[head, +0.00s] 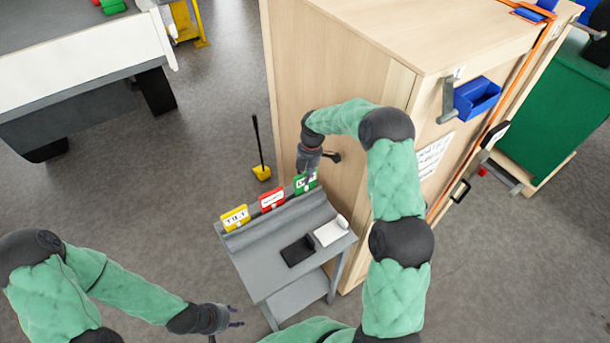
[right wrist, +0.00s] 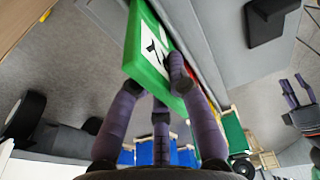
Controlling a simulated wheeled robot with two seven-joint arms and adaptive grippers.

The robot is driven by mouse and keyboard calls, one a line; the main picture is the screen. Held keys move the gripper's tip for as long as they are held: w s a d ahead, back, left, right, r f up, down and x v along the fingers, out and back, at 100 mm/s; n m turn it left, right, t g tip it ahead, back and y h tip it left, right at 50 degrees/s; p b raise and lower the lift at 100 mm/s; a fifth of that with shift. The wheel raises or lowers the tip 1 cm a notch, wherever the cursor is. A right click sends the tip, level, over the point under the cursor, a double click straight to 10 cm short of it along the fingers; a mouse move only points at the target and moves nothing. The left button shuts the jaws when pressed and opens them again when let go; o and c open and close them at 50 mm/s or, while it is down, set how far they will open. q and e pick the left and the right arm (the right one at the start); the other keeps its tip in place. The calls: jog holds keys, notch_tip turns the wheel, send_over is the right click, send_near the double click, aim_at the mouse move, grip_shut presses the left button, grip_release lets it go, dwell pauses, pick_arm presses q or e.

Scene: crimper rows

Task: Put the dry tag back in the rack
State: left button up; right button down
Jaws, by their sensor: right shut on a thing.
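The green tag (head: 301,188) with black letters on a white label is at the right end of the grey rack (head: 262,228); its lettering is partly covered. My right gripper (head: 310,174) is above it, shut on it. In the right wrist view the green tag (right wrist: 146,42) sits between the purple fingers, beside the grey rack edge. I cannot tell whether its lower edge is seated in the rack. A yellow tag (head: 235,217) and a red tag (head: 272,200) stand in the rack to its left. My left gripper (head: 238,317) is open and empty, left of the stand.
A black block (head: 296,252) and a white one (head: 330,232) lie on the stand's grey top. A tall wooden cabinet (head: 330,60) rises close behind and right of the rack.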

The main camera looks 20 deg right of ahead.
jog(key=shift+f+b, duration=0.4)
jog(key=shift+f, duration=0.05)
dwell(0.5)
jog(key=c, duration=1.1)
grip_release()
notch_tip(320, 180, up, 10)
jog(key=shift+r, duration=0.1)
